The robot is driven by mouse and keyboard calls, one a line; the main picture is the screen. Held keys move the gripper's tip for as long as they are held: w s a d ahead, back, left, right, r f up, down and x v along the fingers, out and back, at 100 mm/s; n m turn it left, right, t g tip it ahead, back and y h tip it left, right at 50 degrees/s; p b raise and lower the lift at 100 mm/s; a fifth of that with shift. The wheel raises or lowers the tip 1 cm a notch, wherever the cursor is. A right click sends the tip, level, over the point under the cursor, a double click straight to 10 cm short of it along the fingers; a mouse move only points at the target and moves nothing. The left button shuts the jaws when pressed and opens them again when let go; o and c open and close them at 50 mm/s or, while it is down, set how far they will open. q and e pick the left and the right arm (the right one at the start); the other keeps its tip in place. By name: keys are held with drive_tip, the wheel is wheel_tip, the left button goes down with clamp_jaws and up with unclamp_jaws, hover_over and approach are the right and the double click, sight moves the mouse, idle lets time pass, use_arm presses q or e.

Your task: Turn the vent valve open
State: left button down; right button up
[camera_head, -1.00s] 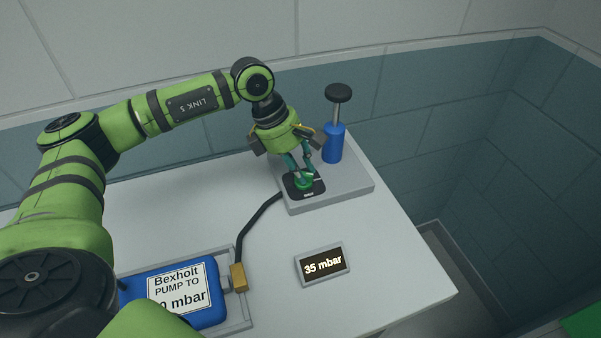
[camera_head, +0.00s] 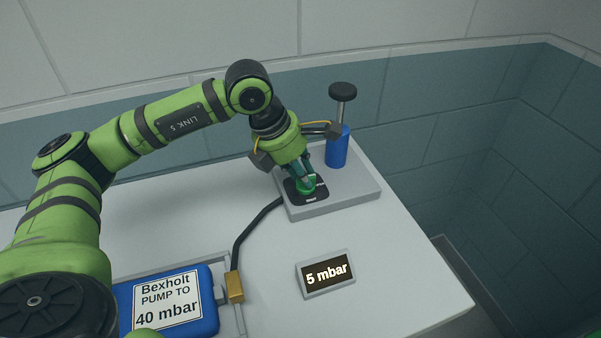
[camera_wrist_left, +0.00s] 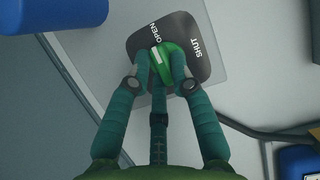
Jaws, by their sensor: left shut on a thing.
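The vent valve is a green knob (camera_head: 305,185) on a dark plate (camera_head: 320,194) on the grey pump base. In the left wrist view the knob (camera_wrist_left: 166,69) has a white mark that points toward the word OPEN; the word SHUT is on the plate (camera_wrist_left: 190,35) to the right. My left gripper (camera_head: 309,181) reaches down from above and is shut on the knob, with a finger on each side of it (camera_wrist_left: 159,75). A small display (camera_head: 326,274) reads "5 mbar". My right gripper is not in view.
A blue hand pump (camera_head: 337,150) with a black top stands just behind the valve. A black hose (camera_head: 246,228) runs to a brass fitting (camera_head: 234,287) by a blue pack (camera_head: 205,308) labelled "Bexholt PUMP TO 40 mbar". The white table (camera_head: 400,255) is clear at the right.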

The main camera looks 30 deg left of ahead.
use_arm(q)
drive_tip(key=shift+s+d+f, duration=0.15)
drive_tip(key=shift+d+f, duration=0.05)
drive_tip(key=shift+f, duration=0.05)
drive_tip(key=c, duration=1.1)
unclamp_jaws()
drive_tip(key=shift+d, duration=0.1)
drive_tip(key=shift+r, duration=0.1)
drive_tip(key=shift+a+r, duration=0.3)
drive_tip(key=shift+r, duration=0.25)
drive_tip(key=v, duration=1)
drive_tip(key=shift+r, duration=0.4)
drive_tip(key=shift+s+a, duration=0.1)
